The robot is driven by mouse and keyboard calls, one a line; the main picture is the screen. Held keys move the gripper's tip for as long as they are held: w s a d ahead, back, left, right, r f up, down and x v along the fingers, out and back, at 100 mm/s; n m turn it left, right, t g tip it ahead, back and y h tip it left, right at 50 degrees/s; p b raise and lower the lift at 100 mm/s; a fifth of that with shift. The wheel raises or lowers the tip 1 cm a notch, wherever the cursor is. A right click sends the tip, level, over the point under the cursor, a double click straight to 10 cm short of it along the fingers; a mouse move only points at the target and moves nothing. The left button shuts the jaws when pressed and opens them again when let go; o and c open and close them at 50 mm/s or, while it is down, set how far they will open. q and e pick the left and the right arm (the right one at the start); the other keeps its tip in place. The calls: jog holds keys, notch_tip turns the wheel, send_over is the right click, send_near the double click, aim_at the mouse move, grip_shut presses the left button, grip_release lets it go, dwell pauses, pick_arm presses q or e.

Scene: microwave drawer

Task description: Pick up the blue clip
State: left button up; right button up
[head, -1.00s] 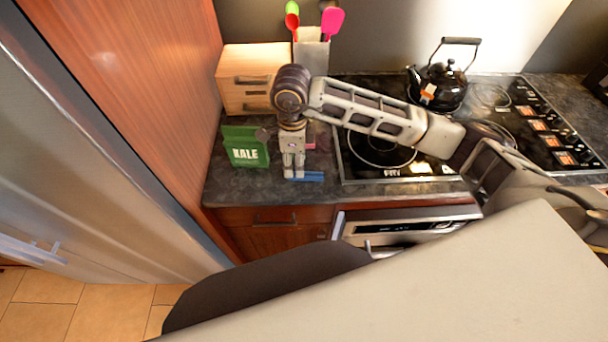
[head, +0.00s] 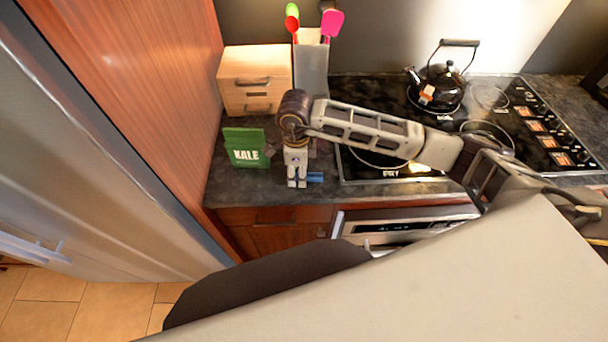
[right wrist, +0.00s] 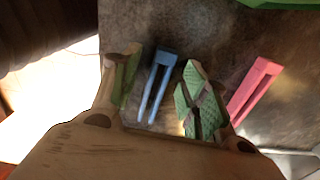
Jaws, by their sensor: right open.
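The blue clip (head: 315,177) lies on the dark counter near its front edge, partly hidden by my right gripper (head: 297,184). In the right wrist view, the blue clip (right wrist: 158,82) shows between the two green-padded fingers of the right gripper (right wrist: 162,65), which is open. The clip is nearer the left finger in that view, and I see a gap on both sides. Whether the fingertips touch the counter I cannot tell. My left gripper is not in view.
A pink clip (right wrist: 255,86) lies just outside the right finger in the wrist view. A green kale bag (head: 245,148) stands to the left, with a wooden drawer box (head: 242,70) and a utensil holder (head: 312,70) behind. The stove with a kettle (head: 440,88) is right.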

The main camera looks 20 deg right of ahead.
jog(key=shift+f, duration=0.1)
jog(key=shift+c, duration=0.2)
jog(key=c, duration=0.7)
jog(key=shift+c, duration=0.2)
notch_tip(320, 180, up, 10)
jog(key=b, duration=0.1)
jog(key=shift+b, duration=0.3)
dwell(1.0)
